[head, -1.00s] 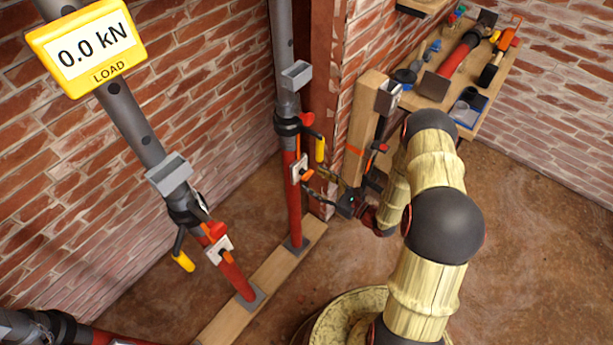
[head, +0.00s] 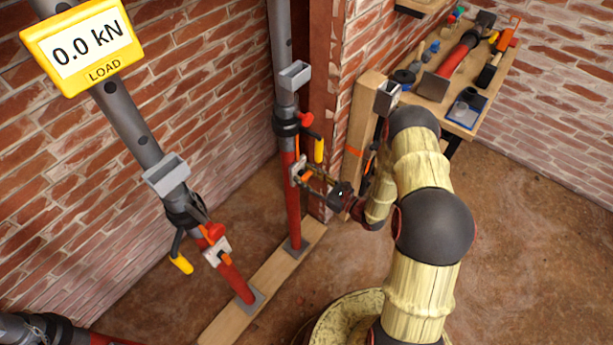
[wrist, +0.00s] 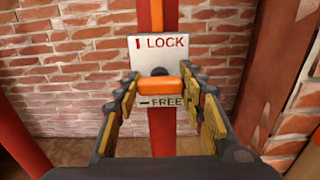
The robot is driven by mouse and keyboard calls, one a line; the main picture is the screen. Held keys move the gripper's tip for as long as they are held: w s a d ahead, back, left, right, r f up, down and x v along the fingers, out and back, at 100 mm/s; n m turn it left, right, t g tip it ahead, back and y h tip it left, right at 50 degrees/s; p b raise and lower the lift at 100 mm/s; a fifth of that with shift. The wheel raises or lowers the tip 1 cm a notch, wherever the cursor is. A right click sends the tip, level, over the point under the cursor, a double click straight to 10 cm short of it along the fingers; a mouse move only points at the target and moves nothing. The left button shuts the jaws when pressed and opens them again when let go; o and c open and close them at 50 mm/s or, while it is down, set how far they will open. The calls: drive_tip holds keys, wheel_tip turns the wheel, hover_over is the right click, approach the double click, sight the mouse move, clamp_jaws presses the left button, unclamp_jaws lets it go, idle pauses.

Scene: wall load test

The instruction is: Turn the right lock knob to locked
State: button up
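The right lock knob is an orange bar (wrist: 158,87) on a white plate (wrist: 150,50) on the right red prop (head: 293,215). The plate reads LOCK with an upright mark above and FREE with a flat mark below. The bar lies flat, matching the FREE mark. My gripper (wrist: 165,92) is open, with one yellow-padded finger on each side of the bar and small gaps seeming to remain. In the head view my gripper (head: 318,178) reaches the plate from the right; its fingers partly cover the knob there.
A yellow-handled crank (head: 319,150) hangs just above the knob on the same prop. A wooden post (head: 362,125) stands close to my arm. The slanted left prop (head: 236,280) has its own plate and knob. A yellow display (head: 85,45) reads 0.0 kN.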

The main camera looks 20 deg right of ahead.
drive_tip(key=c, duration=0.6)
drive_tip(key=shift+c, duration=0.2)
drive_tip(key=shift+n, duration=0.3)
drive_tip(key=n+b, duration=0.1)
drive_tip(key=n, duration=0.2)
drive_tip(key=shift+f, duration=0.1)
drive_tip(key=n+b, duration=0.2)
drive_tip(key=n, duration=0.2)
drive_tip(key=n+b, duration=0.3)
drive_tip(key=n, duration=0.2)
drive_tip(key=shift+n, duration=0.3)
drive_tip(key=n+b, duration=0.2)
drive_tip(key=n, duration=0.2)
drive_tip(key=shift+n+b, duration=0.3)
drive_tip(key=shift+b, duration=0.1)
drive_tip(key=shift+s, duration=0.1)
